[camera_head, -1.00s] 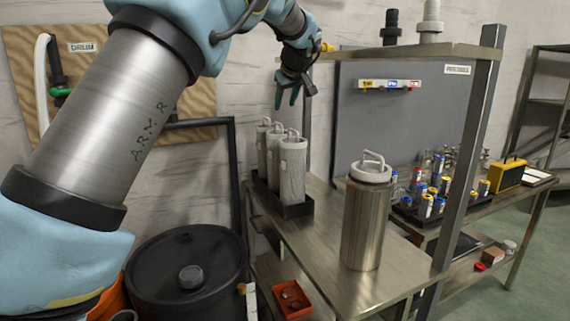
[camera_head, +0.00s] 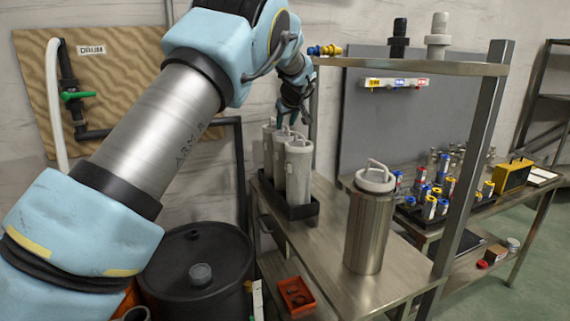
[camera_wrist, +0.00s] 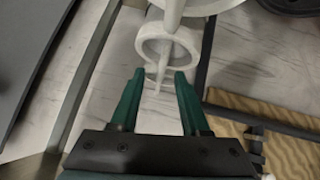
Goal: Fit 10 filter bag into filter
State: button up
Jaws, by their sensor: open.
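Three pale grey filter bags with loop handles stand upright in a black tray (camera_head: 302,211) on the steel bench: a front one (camera_head: 298,175), a middle one (camera_head: 279,165) and a back one (camera_head: 267,150). The steel cylindrical filter (camera_head: 367,235) stands to their right, with a white looped bag top (camera_head: 375,181) seated in its mouth. My gripper (camera_head: 291,119) is open just above the bags. In the wrist view its green fingers (camera_wrist: 159,80) point at a bag's white rim (camera_wrist: 169,47), with part of a handle showing near the tips. I cannot tell whether they touch.
A steel shelf (camera_head: 420,67) and its post (camera_head: 470,170) rise beside the filter. A black drum (camera_head: 195,275) and an orange bin (camera_head: 296,296) sit lower left. Coloured small cylinders (camera_head: 432,200) and a yellow box (camera_head: 512,177) occupy the right bench. Bare bench lies between tray and filter.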

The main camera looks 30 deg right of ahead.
jog(key=shift+c, duration=0.4)
grip_shut()
dwell(0.9)
